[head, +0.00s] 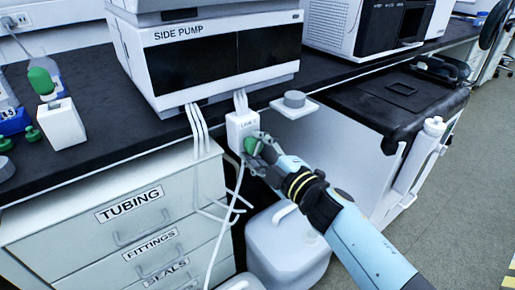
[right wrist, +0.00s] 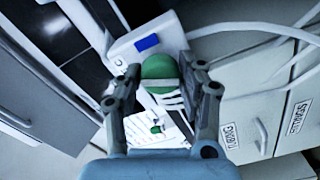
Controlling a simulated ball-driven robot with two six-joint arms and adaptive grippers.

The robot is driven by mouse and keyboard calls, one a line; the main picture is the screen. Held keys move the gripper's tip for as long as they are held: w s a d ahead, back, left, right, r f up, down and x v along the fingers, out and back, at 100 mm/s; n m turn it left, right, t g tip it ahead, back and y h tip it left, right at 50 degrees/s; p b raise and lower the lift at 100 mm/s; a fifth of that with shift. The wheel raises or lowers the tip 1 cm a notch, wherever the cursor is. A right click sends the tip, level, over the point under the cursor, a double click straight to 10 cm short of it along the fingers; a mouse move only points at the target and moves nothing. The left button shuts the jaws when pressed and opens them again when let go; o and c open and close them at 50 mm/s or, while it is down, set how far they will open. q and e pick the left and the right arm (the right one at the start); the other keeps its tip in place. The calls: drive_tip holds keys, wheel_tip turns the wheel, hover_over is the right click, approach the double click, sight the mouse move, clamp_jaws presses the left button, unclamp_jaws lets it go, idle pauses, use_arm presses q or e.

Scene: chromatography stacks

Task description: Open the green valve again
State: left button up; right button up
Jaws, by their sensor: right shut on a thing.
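The green valve (head: 251,143) is a rounded green knob on the front of a white box labelled "LINE" (head: 241,126), below the side pump. My right gripper (head: 262,148) is at the knob. In the right wrist view the green knob (right wrist: 159,70) sits between the two fingers of my right gripper (right wrist: 160,82), which are shut on it. The white box (right wrist: 145,38) with a blue patch is just behind the knob. The knob's exact turn angle cannot be told. My left gripper is not in view.
The side pump (head: 220,60) stands on the black bench. White tubes (head: 198,130) hang over the bench edge by labelled drawers (head: 130,215). A white jug (head: 285,245) stands below the valve. Another green-topped white piece (head: 60,120) is at the left.

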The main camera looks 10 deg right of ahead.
drive_tip(key=n, duration=0.2)
drive_tip(key=shift+f+n, duration=0.1)
drive_tip(key=shift+n, duration=0.2)
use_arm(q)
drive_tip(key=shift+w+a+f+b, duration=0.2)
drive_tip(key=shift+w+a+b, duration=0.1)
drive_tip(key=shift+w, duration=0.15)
use_arm(e)
drive_tip(key=shift+s+n, duration=0.1)
drive_tip(key=shift+n, duration=1)
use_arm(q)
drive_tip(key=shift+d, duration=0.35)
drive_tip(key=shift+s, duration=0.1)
use_arm(e)
drive_tip(key=o, duration=1.2)
drive_tip(key=shift+s, duration=0.1)
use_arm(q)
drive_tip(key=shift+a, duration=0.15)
use_arm(e)
drive_tip(key=v, duration=1.1)
drive_tip(key=shift+s+d, duration=0.15)
drive_tip(key=shift+s, duration=0.15)
